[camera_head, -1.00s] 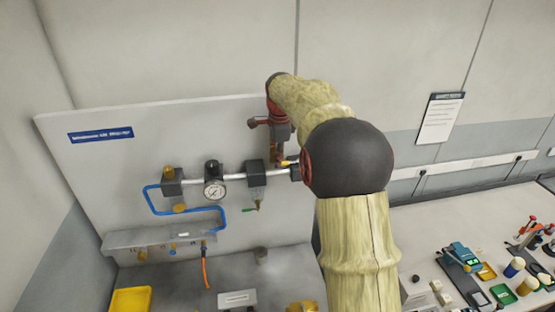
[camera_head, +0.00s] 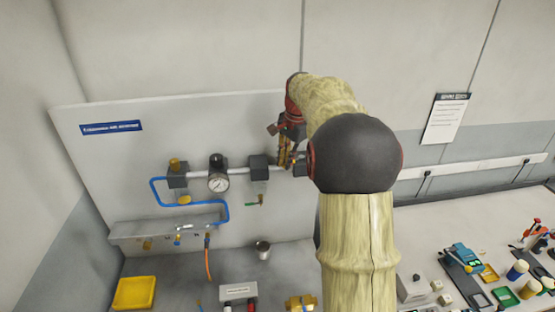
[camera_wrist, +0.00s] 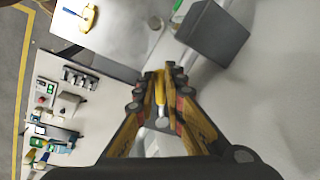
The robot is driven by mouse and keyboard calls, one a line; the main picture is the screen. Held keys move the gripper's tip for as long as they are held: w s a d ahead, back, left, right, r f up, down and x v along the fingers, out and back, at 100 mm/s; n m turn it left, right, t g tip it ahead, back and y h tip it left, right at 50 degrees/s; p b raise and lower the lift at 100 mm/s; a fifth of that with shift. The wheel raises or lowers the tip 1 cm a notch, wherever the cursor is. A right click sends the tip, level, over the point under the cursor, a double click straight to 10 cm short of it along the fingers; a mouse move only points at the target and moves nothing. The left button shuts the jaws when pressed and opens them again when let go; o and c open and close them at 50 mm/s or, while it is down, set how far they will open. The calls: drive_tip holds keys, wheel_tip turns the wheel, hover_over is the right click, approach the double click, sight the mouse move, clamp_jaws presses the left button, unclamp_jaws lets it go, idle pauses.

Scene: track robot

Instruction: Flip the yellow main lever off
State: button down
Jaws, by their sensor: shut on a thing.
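The yellow main lever (camera_wrist: 160,88) shows in the wrist view as a narrow yellow bar between the fingers of my gripper (camera_wrist: 160,78). The fingers are closed in on it from both sides. In the head view my gripper (camera_head: 289,150) is at the right end of the pipe on the wall panel (camera_head: 100,175), in front of the dark valve block (camera_head: 300,164). There the lever cannot be told apart from the fingers, so its angle is unclear.
Left along the pipe are a dark filter block (camera_head: 258,168), a pressure gauge (camera_head: 218,183) and a regulator block (camera_head: 177,176). A blue hose (camera_head: 156,194) loops below. On the bench stand a metal cup (camera_head: 263,250) and a yellow tray (camera_head: 134,293).

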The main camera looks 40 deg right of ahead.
drive_tip(key=s+d+n+g+y+p, duration=0.1)
drive_tip(key=s+d+n, duration=0.3)
drive_tip(key=n, duration=0.7)
drive_tip(key=shift+s+n+y+p, duration=0.35)
drive_tip(key=shift+s+p, duration=0.35)
drive_tip(key=shift+s, duration=0.45)
drive_tip(key=shift+r, duration=0.1)
drive_tip(key=c, duration=1.9)
unclamp_jaws()
drive_tip(key=r, duration=0.4)
drive_tip(key=s+d+r, duration=0.1)
drive_tip(key=r, duration=0.2)
drive_tip(key=d+r, duration=0.1)
drive_tip(key=r, duration=0.3)
drive_tip(key=shift+s+r, duration=0.15)
drive_tip(key=shift+r, duration=0.15)
